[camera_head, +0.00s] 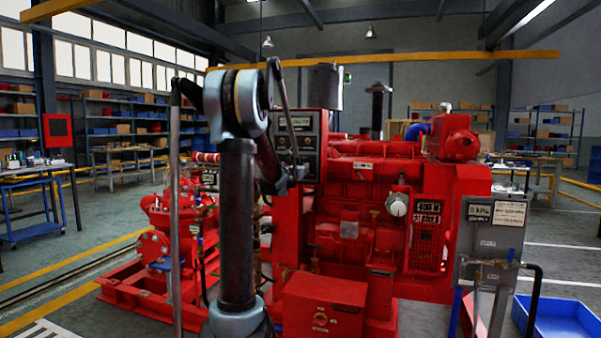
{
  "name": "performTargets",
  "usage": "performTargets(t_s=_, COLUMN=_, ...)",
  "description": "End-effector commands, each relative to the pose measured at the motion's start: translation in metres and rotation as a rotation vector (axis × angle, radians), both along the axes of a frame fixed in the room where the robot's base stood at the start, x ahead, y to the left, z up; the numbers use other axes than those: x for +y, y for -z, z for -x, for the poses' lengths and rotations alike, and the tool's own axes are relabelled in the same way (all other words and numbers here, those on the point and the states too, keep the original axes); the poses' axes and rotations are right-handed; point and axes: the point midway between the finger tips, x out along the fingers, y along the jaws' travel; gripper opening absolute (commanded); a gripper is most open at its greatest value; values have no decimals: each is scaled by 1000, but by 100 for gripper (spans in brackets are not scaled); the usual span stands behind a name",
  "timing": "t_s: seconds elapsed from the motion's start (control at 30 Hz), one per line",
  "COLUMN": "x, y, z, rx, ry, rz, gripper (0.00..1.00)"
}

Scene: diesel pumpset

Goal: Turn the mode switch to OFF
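A dark control panel (309,137) is mounted on the red cabinet of the diesel pumpset (370,215), near the picture's middle. A pale label strip runs along its top, and small round controls show below it. I cannot tell which control is the mode switch, nor its setting. My gripper (292,178) is at the panel's lower edge, small and dark in this view. I cannot tell whether it touches the panel or whether its fingers are open.
A red box (322,305) with a round knob stands low at the front. A grey panel (488,240) with gauges and pipes is at the right, near a blue bin (560,318). A red pump (175,225) is at the left.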

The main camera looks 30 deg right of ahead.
Motion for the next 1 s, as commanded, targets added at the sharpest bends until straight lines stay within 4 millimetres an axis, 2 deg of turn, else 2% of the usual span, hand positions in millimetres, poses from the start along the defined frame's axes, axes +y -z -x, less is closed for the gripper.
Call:
performTargets(t_s=0.5, x=62, y=1, z=51, rx=1, ry=-2, rz=-1, gripper=30)
performTargets(t_s=0.7, x=75, y=1, z=63, rx=1, ry=0, rz=0, gripper=30)
performTargets(t_s=1.0, x=79, y=1, z=66, rx=1, ry=0, rz=0, gripper=30)
